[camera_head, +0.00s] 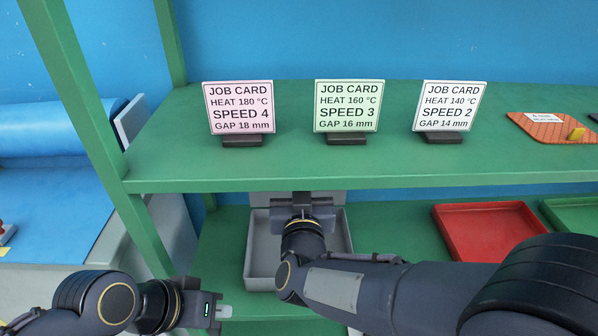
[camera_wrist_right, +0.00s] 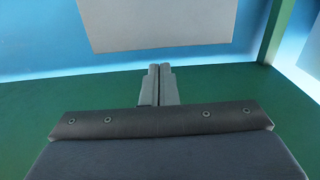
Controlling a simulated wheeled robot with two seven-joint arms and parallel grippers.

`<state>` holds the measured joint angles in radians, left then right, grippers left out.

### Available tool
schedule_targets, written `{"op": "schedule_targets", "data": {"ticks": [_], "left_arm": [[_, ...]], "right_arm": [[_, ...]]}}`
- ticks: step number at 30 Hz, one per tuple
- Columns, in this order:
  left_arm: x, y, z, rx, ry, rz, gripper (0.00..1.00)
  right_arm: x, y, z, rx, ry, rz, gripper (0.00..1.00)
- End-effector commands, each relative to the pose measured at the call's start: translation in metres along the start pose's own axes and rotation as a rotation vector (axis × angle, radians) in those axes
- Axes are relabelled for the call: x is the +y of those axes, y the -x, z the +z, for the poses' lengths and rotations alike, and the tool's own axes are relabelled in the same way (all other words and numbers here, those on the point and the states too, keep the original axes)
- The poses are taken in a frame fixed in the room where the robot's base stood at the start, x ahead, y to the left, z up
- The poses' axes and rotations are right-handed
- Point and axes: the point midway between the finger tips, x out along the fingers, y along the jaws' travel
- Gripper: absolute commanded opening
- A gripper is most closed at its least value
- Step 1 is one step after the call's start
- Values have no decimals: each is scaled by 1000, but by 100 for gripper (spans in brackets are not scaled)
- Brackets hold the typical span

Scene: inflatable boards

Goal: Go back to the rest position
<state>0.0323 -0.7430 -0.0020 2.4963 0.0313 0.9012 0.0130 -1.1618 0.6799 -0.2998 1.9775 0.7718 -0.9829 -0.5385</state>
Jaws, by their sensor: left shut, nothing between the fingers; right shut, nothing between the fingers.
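My left gripper (camera_head: 224,312) is at the bottom of the head view, in front of the lower shelf. It is shut and empty. My right arm comes in from the right, and its gripper reaches over the grey tray (camera_head: 257,260) on the lower shelf. In the right wrist view the right gripper's fingers (camera_wrist_right: 159,72) are together with nothing between them. In the head view its fingertips are hidden by the upper shelf edge.
The green rack's upper shelf (camera_head: 240,174) bears three job cards: pink (camera_head: 239,107), green (camera_head: 347,106) and white (camera_head: 448,106). An orange board (camera_head: 540,128) lies at right. A red tray (camera_head: 490,230) and a green tray (camera_head: 575,215) are below. A green post (camera_head: 85,115) stands at left.

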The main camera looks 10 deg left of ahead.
Motion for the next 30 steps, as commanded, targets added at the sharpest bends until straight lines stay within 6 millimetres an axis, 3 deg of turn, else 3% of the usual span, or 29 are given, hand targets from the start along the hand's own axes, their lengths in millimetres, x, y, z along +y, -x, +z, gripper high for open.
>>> {"op": "schedule_targets", "data": {"ticks": [6,11,14,17,20,23,27,30], "left_arm": [[0,0,0,0,0,0,0],[0,0,0,0,0,0,0],[0,0,0,0,0,0,0],[0,0,0,0,0,0,0],[0,0,0,0,0,0,0],[0,0,0,0,0,0,0],[0,0,0,0,0,0,0],[0,0,0,0,0,0,0]], "right_arm": [[0,23,0,0,-1,-1,0],[2,26,0,-5,-6,-1,0],[18,23,-1,-46,-50,-12,0],[50,21,-3,-139,-146,-47,0],[94,33,-4,-256,-267,-98,0],[136,61,-3,-372,-364,-147,0],[185,121,7,-531,-449,-173,0],[209,167,20,-642,-476,-156,0]]}}
